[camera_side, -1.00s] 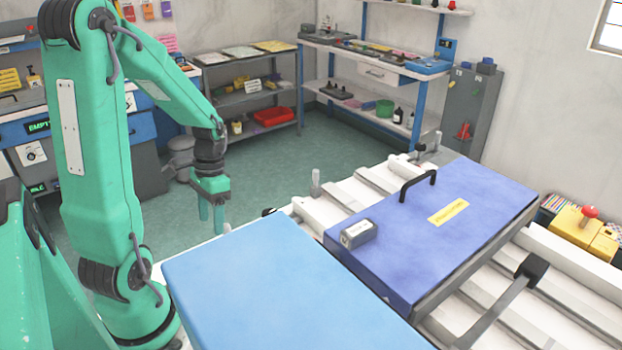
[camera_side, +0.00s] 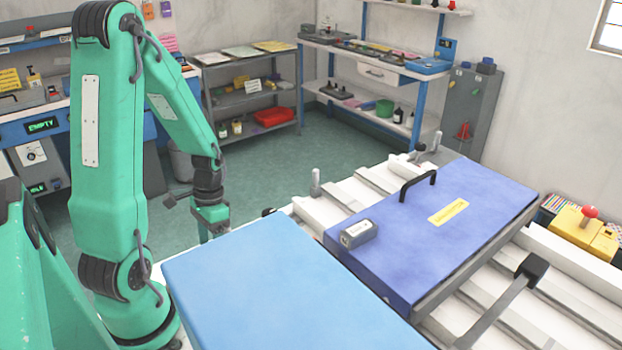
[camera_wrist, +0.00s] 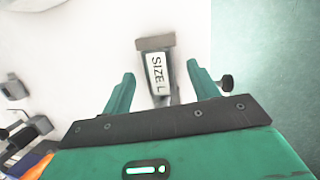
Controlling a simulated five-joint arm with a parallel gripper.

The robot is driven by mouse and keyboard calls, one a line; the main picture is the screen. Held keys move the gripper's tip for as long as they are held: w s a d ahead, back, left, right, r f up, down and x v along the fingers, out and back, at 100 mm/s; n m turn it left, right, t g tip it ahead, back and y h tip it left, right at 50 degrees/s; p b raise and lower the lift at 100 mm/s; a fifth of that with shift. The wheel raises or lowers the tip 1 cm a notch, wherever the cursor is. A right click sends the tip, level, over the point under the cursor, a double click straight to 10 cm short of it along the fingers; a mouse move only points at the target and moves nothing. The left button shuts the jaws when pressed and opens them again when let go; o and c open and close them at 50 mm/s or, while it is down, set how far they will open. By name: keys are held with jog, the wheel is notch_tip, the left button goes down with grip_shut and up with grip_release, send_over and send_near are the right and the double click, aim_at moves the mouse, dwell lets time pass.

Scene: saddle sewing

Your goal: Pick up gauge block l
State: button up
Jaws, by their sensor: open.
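Gauge block l (camera_wrist: 158,74) shows in the wrist view as a grey block with a white label reading "SIZE L", on a white surface. My gripper (camera_wrist: 160,82) is open, with one green finger on each side of the block and gaps between. The block's near end lies partly behind the gripper's dark front edge. I cannot tell the height of the fingers over it. In the side view, my gripper (camera_side: 207,232) points down behind the light blue panel's far left edge. The block is hidden there.
A light blue panel (camera_side: 290,275) fills the near middle. A darker blue plate (camera_side: 430,230) with a black handle (camera_side: 418,182) carries a small grey labelled block (camera_side: 358,233). A grey upright post (camera_side: 315,182) stands on the white bench. In the wrist view, green floor (camera_wrist: 265,50) lies at right.

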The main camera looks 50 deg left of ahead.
jog(key=shift+s+f, duration=0.1)
jog(key=shift+f, duration=0.25)
jog(key=shift+c, duration=0.2)
grip_shut()
jog(key=shift+r, duration=0.2)
notch_tip(320, 180, up, 10)
jog(key=shift+f, duration=0.15)
dwell(0.8)
dwell(0.5)
